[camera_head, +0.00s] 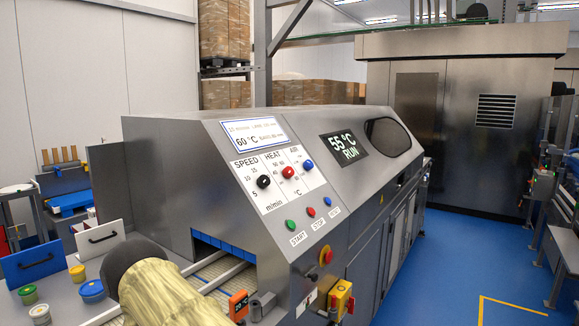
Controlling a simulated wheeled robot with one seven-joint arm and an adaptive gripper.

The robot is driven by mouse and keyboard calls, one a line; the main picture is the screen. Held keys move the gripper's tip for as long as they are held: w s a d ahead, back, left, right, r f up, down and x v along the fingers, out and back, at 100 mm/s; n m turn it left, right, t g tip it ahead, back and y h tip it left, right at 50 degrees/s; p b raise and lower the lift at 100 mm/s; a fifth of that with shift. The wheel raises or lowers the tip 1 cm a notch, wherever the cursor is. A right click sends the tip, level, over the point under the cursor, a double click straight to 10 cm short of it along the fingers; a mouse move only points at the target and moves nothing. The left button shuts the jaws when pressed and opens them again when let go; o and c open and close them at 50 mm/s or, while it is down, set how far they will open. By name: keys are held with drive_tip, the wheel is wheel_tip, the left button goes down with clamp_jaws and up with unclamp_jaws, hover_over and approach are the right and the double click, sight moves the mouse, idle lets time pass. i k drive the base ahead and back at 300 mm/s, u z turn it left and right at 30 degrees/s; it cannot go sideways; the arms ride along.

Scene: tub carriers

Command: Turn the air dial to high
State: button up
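The air dial is a blue round knob (307,165) on the white label panel of the sloped steel machine front, the rightmost of three knobs. Its label at the top is small and partly readable. Which way its pointer faces is too small to tell. To its left are the red heat knob (288,173) and the black speed knob (263,182). My gripper is not in view, so its state and whatever it may hold are hidden.
Below the knobs are the green start (290,225), red stop (311,212) and blue reset (327,202) buttons. A lit display (343,146) reads 55 °C RUN. A red emergency button (326,255) and a yellow box (341,297) stick out low on the front. Blue floor at right is clear.

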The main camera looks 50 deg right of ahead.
sight(309, 165)
drive_tip(key=k, duration=0.85)
drive_tip(key=z, duration=1.25)
drive_tip(key=i, duration=0.5)
drive_tip(key=u, duration=0.1)
